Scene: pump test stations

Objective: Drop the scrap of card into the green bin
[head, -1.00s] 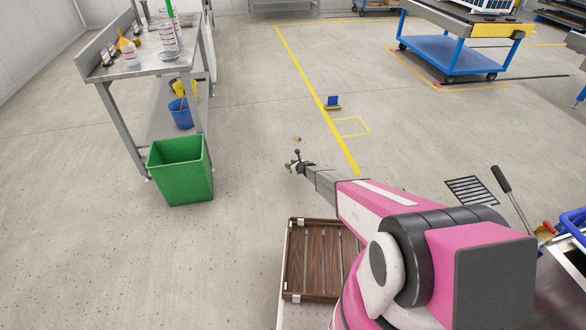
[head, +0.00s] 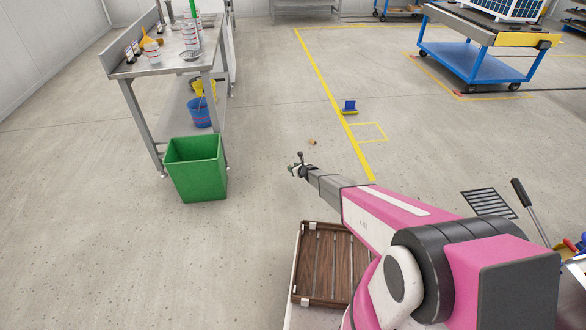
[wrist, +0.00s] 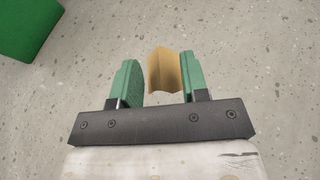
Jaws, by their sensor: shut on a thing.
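The scrap of card (wrist: 165,72) is a bent tan piece between the green fingers of my gripper (wrist: 158,78) in the wrist view. My gripper is shut on it, above the floor. In the head view my gripper (head: 296,170) is small, and I cannot make out the card in it. The green bin (head: 196,171) stands on the floor to the left of my gripper, apart from it, with its open top showing. A corner of the bin also shows in the wrist view (wrist: 30,28) at upper left.
A small tan piece (head: 312,142) lies on the floor beyond my gripper. A steel bench (head: 165,62) with a blue bucket (head: 200,112) below stands behind the bin. A brown slatted tray (head: 328,264) is at the front. Floor between gripper and bin is clear.

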